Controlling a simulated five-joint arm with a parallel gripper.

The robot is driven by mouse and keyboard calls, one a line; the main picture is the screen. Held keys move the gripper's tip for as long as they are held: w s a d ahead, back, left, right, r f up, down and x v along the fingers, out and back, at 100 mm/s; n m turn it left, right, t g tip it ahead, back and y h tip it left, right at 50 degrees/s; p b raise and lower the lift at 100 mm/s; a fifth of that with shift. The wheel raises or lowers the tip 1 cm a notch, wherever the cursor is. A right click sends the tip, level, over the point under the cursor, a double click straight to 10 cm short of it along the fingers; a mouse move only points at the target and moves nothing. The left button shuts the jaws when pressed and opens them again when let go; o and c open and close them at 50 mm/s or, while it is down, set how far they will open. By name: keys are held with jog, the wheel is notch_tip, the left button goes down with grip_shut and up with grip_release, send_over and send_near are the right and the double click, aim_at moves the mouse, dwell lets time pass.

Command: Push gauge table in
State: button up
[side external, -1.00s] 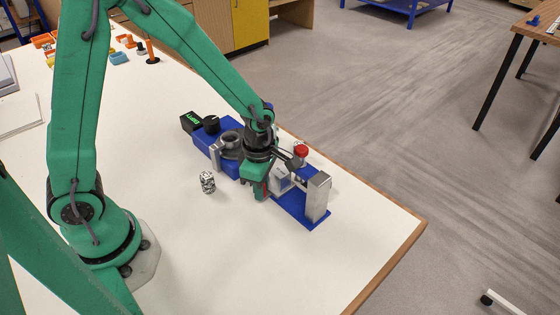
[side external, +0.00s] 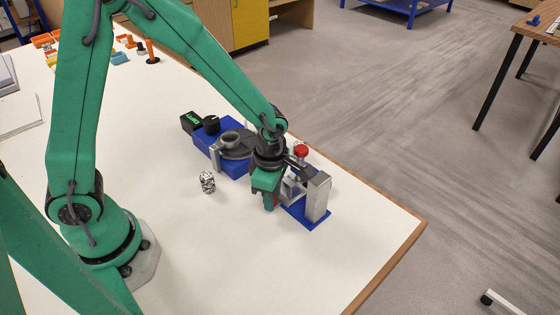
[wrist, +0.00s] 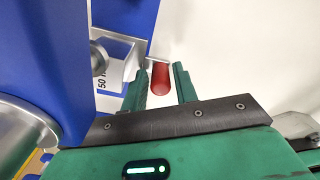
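The gauge is a long blue device (side external: 205,143) on the white table, with a grey ring-shaped part at its middle and a silver upright block (side external: 318,197) at its right end. My gripper (side external: 270,204) points down at its near side, left of the silver block. In the wrist view my gripper (wrist: 162,85) has its two fingers apart, with a red cylinder (wrist: 160,78) between or just beyond them. Contact is unclear. A pale block marked "50 N" (wrist: 115,75) lies left of the fingers. My wrist hides the gauge's middle in the side view.
A small speckled cylinder (side external: 207,182) stands left of the gauge. A red knob (side external: 301,151) rises behind my gripper. The table's wooden edge (side external: 395,258) runs close along the right. Small orange and blue items sit at the back left.

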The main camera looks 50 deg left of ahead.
jog(key=shift+r, duration=0.1)
jog(key=shift+r, duration=3.85)
jog(key=shift+o, duration=0.4)
